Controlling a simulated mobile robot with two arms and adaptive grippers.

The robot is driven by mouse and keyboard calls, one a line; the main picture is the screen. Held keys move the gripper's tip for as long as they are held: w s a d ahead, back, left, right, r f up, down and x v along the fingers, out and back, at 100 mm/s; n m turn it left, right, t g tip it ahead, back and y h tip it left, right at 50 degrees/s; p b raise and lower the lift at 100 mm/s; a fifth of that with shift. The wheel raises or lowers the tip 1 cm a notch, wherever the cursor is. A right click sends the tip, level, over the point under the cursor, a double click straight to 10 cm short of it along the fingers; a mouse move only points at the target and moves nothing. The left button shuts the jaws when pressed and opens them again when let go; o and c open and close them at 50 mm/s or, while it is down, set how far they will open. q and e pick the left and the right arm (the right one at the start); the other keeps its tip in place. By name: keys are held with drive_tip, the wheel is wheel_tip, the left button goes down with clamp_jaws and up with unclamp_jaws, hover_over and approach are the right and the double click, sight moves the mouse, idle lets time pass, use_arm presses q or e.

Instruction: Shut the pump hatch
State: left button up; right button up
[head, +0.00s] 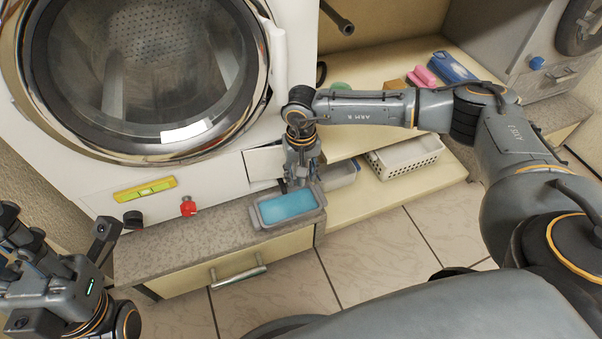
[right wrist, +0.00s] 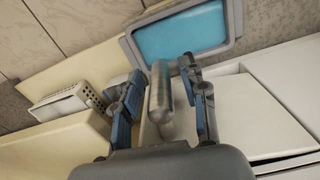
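The pump hatch (head: 262,163) is a small white flap low on the front of the washing machine (head: 225,170). It appears to stand out from the front, but its far edge is hidden by my right gripper (head: 300,172). In the right wrist view, the right gripper's two fingers (right wrist: 163,85) are apart, on either side of a grey rounded bar (right wrist: 160,100) in front of the white panel (right wrist: 180,125). Gaps show on both sides of the bar. My left gripper (head: 65,270) is at the lower left, fingers spread and empty, away from the hatch.
A grey tray with blue liquid (head: 262,220) sits on the stone ledge (head: 175,245) just below the hatch. A red knob (head: 188,207) and a yellow level (head: 145,189) are to the left. A white basket (head: 405,158) stands on the lower right shelf.

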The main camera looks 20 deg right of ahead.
drive_tip(key=shift+r, duration=0.1)
wheel_tip(320, 180, up, 12)
drive_tip(key=shift+f, duration=0.1)
idle(0.4)
